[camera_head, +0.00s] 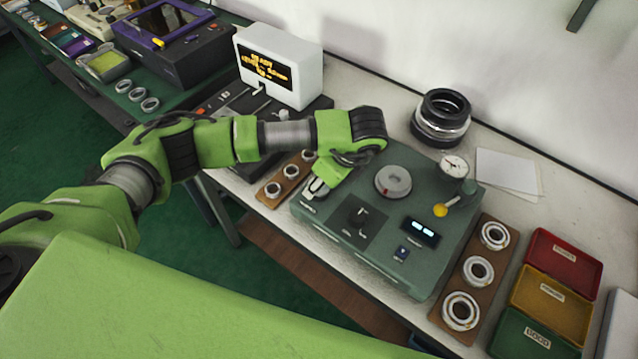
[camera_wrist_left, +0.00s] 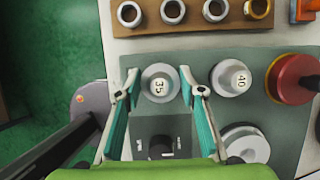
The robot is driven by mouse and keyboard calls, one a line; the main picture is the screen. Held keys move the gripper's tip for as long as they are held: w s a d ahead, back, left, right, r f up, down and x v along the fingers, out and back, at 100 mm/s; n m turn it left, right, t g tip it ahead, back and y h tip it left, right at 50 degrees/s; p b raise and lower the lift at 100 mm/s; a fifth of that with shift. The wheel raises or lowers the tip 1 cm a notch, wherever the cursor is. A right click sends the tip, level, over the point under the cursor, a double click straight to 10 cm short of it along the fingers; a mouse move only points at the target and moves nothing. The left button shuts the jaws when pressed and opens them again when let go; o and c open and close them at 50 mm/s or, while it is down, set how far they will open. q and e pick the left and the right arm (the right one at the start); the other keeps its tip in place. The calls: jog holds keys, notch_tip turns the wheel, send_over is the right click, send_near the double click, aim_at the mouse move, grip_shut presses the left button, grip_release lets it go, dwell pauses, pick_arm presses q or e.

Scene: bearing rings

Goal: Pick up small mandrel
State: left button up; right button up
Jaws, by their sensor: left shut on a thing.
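A small grey mandrel (camera_wrist_left: 160,82) marked 35 is between the two fingers of my left gripper (camera_wrist_left: 161,90) in the left wrist view. My left gripper is shut on it, over the green machine. In the head view my left gripper (camera_head: 320,187) is at the machine's left end, and the mandrel cannot be made out clearly there. A second mandrel (camera_wrist_left: 230,78) marked 40 stands just right of the gripper in the wrist view. I cannot tell whether the held mandrel is lifted. My right gripper is not in view.
The green machine (camera_head: 395,265) carries a round grey disc (camera_head: 393,181) and a dial gauge (camera_head: 454,166). Wooden ring racks lie left (camera_head: 283,183) and right (camera_head: 455,283) of it. Red, yellow and green bins (camera_head: 560,262) stand at the right. Black rings (camera_head: 441,115) are stacked behind.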

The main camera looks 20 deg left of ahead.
pick_arm(q)
notch_tip(320, 180, up, 2)
jog(key=shift+r+b, duration=0.25)
jog(key=shift+b, duration=0.1)
jog(key=s+d+r+p, duration=0.2)
jog(key=s+r, duration=1.2)
jog(key=r, duration=0.2)
jog(key=shift+d+r+p, duration=0.2)
jog(key=shift+r+p, duration=0.1)
jog(key=shift+r, duration=0.1)
jog(key=shift+w, duration=0.15)
